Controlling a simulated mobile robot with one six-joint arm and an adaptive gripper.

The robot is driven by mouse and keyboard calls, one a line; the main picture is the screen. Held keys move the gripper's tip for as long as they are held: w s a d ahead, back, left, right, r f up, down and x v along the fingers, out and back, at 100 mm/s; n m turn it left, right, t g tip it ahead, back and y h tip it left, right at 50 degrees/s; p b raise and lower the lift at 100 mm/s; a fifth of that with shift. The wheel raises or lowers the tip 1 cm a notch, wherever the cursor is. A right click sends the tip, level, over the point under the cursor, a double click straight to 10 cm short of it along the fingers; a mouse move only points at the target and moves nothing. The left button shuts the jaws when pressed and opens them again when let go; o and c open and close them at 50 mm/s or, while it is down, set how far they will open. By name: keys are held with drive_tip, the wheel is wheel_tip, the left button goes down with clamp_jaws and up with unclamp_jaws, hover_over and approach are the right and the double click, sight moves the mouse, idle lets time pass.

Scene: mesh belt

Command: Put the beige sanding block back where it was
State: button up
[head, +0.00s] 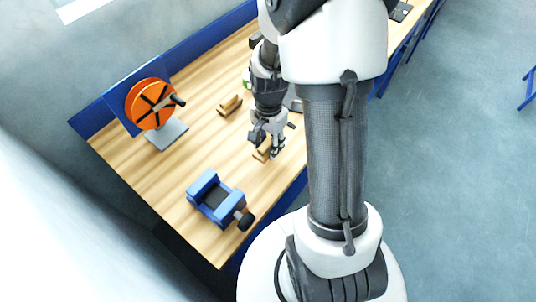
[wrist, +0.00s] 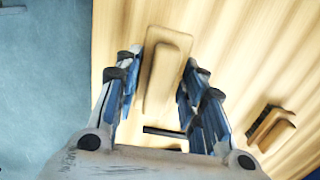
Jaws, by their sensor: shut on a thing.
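The beige sanding block (wrist: 166,72) is a long block with a raised grip along its top. In the wrist view it lies between the two fingers of my gripper (wrist: 162,62), which is shut on it. In the head view my gripper (head: 270,148) is low over the bench near its front edge, with the block (head: 260,155) partly hidden behind the fingers. I cannot tell whether the block touches the bench top.
A blue vise (head: 214,197) stands at the near end, an orange wheel (head: 151,104) on a stand at the back left. Bare wood lies between them.

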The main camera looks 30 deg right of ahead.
sight(268, 153)
drive_tip(key=shift+f+b, duration=0.65)
drive_tip(key=shift+f, duration=1.65)
drive_tip(key=shift+f, duration=0.15)
drive_tip(key=o, duration=1.1)
